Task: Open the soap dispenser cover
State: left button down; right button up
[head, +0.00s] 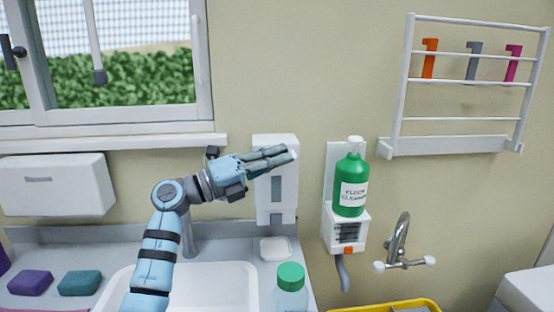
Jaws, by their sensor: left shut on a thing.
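The white soap dispenser (276,215) is mounted on the wall above the back of the sink, with a grey window strip in its front cover (263,195). My left gripper (291,153) reaches across the upper front of the dispenser from the left. Its fingers are shut on the cover near the upper right edge. The fingers hide part of the cover's upper front, and I cannot see the exact grip point. The cover looks closed, with no gap that I can make out. My right gripper is not in view.
A green floor cleaner bottle (350,180) sits in a wall holder to the right. Below are a white sink (225,285), a soap dish (275,248) and a green-capped bottle (291,280). A white paper dispenser (55,185) hangs left; a rack (455,146) hangs upper right.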

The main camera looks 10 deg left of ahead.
pick_arm(q)
jog(key=shift+s+f, duration=0.1)
jog(key=s+d+f+m+h, duration=0.1)
jog(key=s+f+m, duration=0.2)
jog(key=s+f, duration=0.2)
jog(key=shift+s+d+g+p, duration=0.25)
jog(key=shift+s+g+p, duration=0.05)
jog(key=shift+s, duration=0.9)
